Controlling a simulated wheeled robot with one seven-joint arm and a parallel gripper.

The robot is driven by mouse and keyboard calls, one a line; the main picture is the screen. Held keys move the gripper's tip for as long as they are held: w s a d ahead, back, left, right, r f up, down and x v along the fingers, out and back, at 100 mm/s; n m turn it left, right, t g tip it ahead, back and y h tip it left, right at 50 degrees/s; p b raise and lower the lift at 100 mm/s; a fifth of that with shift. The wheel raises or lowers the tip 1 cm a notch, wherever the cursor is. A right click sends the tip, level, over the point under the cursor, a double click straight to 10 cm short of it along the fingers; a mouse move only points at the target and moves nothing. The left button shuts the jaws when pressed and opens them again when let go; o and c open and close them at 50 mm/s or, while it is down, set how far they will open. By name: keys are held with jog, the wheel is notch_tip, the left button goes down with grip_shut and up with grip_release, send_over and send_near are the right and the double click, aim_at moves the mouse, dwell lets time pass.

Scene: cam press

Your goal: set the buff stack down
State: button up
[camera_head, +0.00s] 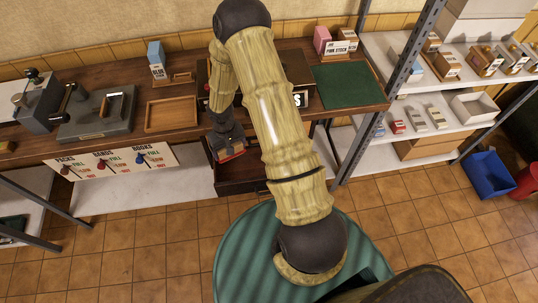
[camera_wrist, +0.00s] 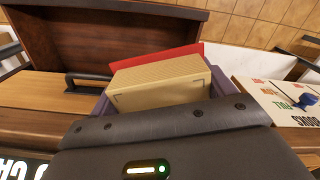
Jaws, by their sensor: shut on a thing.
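The buff stack (camera_wrist: 160,85) is a pale tan block in the wrist view, between the two grey-purple fingers of my gripper (camera_wrist: 162,92). A flat red piece (camera_wrist: 152,60) shows just beyond it; I cannot tell whether the two are joined. In the head view my gripper (camera_head: 229,150) hangs at the bench's front edge, above an open dark drawer (camera_head: 240,183). The stack is not clearly seen there; a bit of red (camera_head: 232,157) shows at the fingertips. The stack's underside is hidden.
A wooden tray (camera_head: 172,113) lies on the bench left of my arm, with a grey press (camera_head: 97,112) further left. A green mat (camera_head: 346,86) lies to the right. A sign board (camera_head: 118,163) hangs on the bench front. My arm hides the bench's middle.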

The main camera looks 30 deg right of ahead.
jog(key=shift+w+d, duration=0.45)
jog(key=shift+d, duration=0.05)
jog(key=shift+f+b, duration=0.1)
jog(key=shift+b, duration=0.35)
jog(key=b, duration=0.3)
jog(key=shift+s+f+m, duration=0.15)
jog(key=shift+s+m, duration=0.05)
jog(key=shift+m, duration=0.1)
jog(key=b, duration=0.2)
jog(key=s+b, duration=0.1)
jog(key=b, duration=0.2)
jog(key=shift+s+a+f+m+b, duration=0.1)
jog(key=shift+s+a+m+b, duration=0.1)
jog(key=shift+s+m+b, duration=0.1)
jog(key=s+a+f+m+b, duration=0.1)
jog(key=s+a+f+b, duration=0.1)
jog(key=s+b, duration=0.6)
jog(key=s+a+f+m+b, duration=0.1)
jog(key=s+f+b, duration=0.4)
jog(key=b, duration=1.2)
jog(key=s+a, duration=0.1)
jog(key=s, duration=0.3)
jog(key=shift+s+a+f+m, duration=0.2)
jog(key=shift+f+m, duration=0.1)
jog(key=shift+w+r, duration=0.1)
